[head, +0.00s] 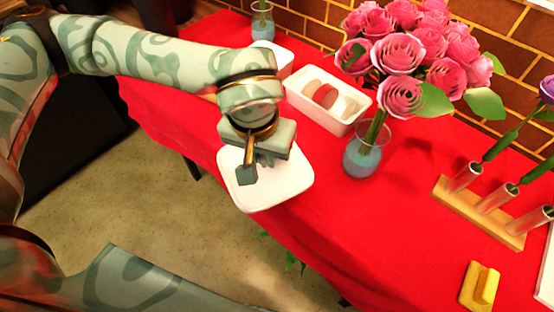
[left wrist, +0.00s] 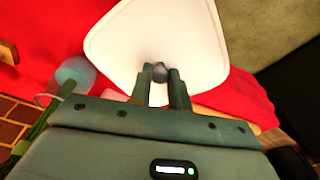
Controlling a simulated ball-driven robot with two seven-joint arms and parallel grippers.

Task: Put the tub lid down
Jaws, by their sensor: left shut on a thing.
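The white tub lid (head: 285,184) is a flat rounded square near the front edge of the red table. In the left wrist view the lid (left wrist: 158,32) shows a dark knob (left wrist: 159,72) at its middle. My left gripper (head: 258,166) is over the lid, its fingers (left wrist: 160,85) shut on the knob. I cannot tell whether the lid touches the cloth; part of it reaches past the table edge. An open white tub (head: 330,124) with several rounded pieces inside stands behind it. My right gripper is not in view.
A glass vase (head: 362,158) of pink roses (head: 405,60) stands just right of the lid. A wooden tube rack (head: 480,212) and a yellow block (head: 480,286) are at the right. Red cloth (head: 395,215) is clear between them.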

